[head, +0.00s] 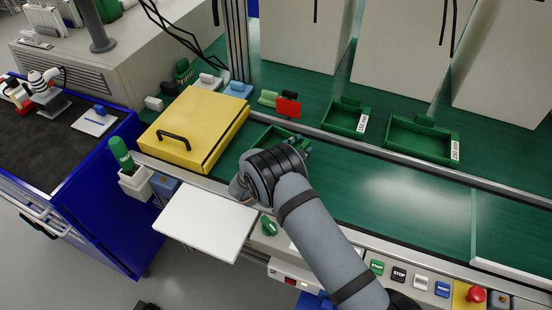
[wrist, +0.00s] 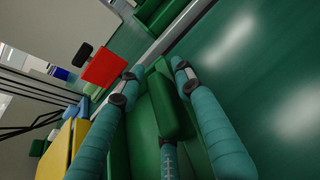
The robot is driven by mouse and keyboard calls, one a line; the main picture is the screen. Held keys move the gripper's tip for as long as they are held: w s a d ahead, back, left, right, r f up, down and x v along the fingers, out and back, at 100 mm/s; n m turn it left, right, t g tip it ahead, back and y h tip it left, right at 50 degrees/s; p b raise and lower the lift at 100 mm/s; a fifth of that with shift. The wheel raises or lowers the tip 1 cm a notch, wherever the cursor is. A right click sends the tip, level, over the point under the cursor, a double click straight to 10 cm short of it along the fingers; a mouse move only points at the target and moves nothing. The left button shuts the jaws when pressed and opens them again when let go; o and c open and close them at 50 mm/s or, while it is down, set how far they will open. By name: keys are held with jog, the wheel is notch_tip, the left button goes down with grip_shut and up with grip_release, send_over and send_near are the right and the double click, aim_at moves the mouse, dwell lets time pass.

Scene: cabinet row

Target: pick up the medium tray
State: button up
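A green tray (head: 265,135) lies on the green worktop beside the yellow box, partly hidden by my arm. It also shows in the wrist view (wrist: 142,130), with its raised green grip block (wrist: 165,105). My gripper (head: 300,146) is above this tray. Contact at the right finger is unclear. Two more green trays stand at the back, a smaller one (head: 344,117) and a larger one (head: 420,141), each with a white label.
A yellow box (head: 195,125) with a black handle stands left of the tray. A red block (head: 288,107) stands behind it. A metal rail (head: 380,151) runs before the back trays. A white panel (head: 207,218) juts out in front. The worktop at right is clear.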

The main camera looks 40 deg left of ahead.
jog(key=shift+c, duration=0.2)
jog(key=c, duration=0.8)
grip_shut()
